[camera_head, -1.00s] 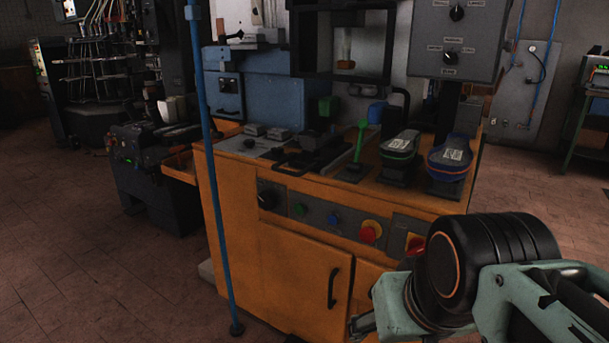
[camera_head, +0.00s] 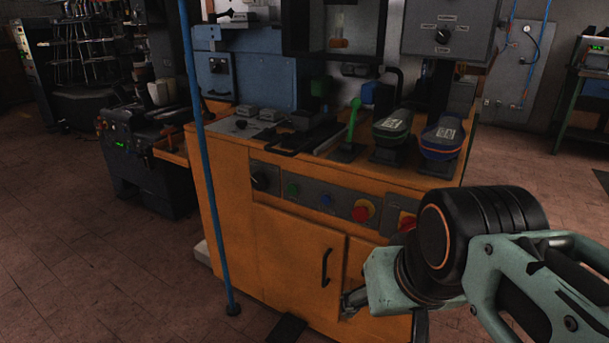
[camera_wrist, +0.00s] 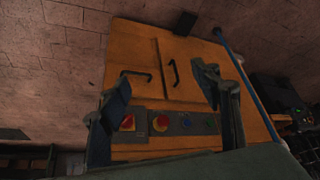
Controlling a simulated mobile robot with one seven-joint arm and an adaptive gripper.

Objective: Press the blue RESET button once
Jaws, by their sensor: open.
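The blue button (camera_head: 326,200) is on the dark control strip at the front of the orange press cabinet (camera_head: 265,245). It sits between a green button (camera_head: 293,190) and a red mushroom button (camera_head: 363,210) on yellow. Its label is too small to read. My gripper (camera_head: 385,308) is at the lower right, below and right of the blue button and apart from it. In the wrist view my gripper (camera_wrist: 164,92) is open and empty, its fingers spread in front of the cabinet. There the blue button (camera_wrist: 187,121) shows between the fingers, nearer the right one.
A blue upright pole (camera_head: 206,165) stands before the cabinet's left side. A black knob (camera_head: 260,181) and a red-and-yellow switch (camera_head: 407,222) flank the buttons. A door handle (camera_head: 326,267) juts out below. Shoe forms (camera_head: 442,136) stand on top. A dark pedal (camera_head: 287,327) lies on the floor.

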